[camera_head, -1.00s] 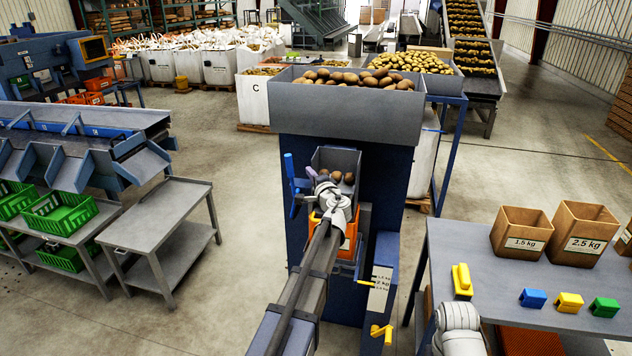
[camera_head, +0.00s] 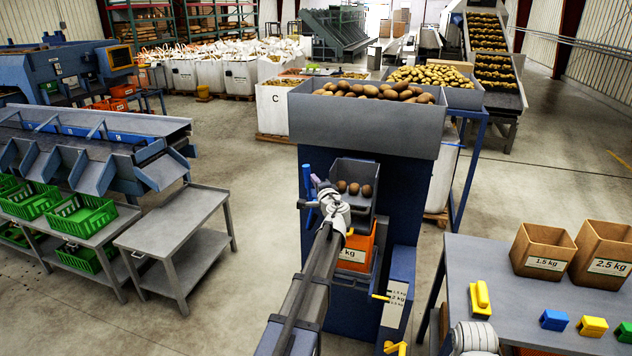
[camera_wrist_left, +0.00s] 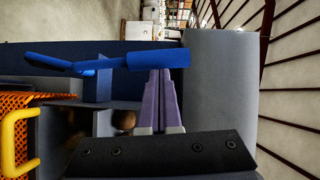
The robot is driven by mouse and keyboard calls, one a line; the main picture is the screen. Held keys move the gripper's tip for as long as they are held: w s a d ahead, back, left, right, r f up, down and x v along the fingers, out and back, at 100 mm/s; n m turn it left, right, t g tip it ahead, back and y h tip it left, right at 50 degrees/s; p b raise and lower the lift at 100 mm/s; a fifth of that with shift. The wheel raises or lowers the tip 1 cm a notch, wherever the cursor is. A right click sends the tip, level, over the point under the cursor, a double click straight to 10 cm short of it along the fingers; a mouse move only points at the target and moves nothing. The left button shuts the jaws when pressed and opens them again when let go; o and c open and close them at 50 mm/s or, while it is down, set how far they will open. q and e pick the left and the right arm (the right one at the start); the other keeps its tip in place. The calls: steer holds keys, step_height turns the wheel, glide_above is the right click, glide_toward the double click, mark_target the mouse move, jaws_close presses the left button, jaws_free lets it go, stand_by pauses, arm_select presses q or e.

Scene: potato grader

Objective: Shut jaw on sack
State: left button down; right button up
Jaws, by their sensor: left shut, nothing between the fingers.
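The orange sack (camera_head: 354,252) with a white kg label hangs at the front of the blue machine, below a grey pan (camera_head: 367,172) of potatoes. In the left wrist view its orange mesh (camera_wrist_left: 14,125) shows at the left edge. A blue lever (camera_head: 307,182) stands at the machine's left side; its blue grip (camera_wrist_left: 158,59) crosses the wrist view. My left gripper (camera_head: 315,179) is beside this lever. Its purple fingers (camera_wrist_left: 160,80) are shut and empty, their tips at the blue grip; whether they touch it I cannot tell. The jaw itself is hard to make out. My right gripper is out of view.
A yellow handle (camera_wrist_left: 33,140) sits near the sack. A grey table (camera_head: 455,262) at the right holds cardboard boxes (camera_head: 543,251) and small coloured blocks (camera_head: 553,320). A grey cart (camera_head: 168,232) stands to the left, with clear floor between it and the machine.

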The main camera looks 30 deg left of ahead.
arm_select(q)
steer(key=shift+s+a+r+p, duration=0.1)
steer(key=shift+a+r+p, duration=0.05)
steer(key=shift+a+p, duration=0.2)
steer(key=shift+a+n, duration=0.1)
steer(key=shift+n, duration=0.2)
steer(key=shift+s+a+r+n+g+h+p, duration=0.15)
steer(key=shift+a+n+g+h+p, duration=0.25)
steer(key=shift+a+p, duration=0.3)
steer(key=a, duration=0.1)
steer(key=a+f+n+h+p, duration=0.1)
steer(key=a, duration=0.1)
steer(key=s+a+n+h+p, duration=0.1)
steer(key=shift+s+a+f, duration=0.1)
steer(key=shift+a+f, duration=0.05)
steer(key=shift+a, duration=0.2)
steer(key=shift+s+a, duration=0.1)
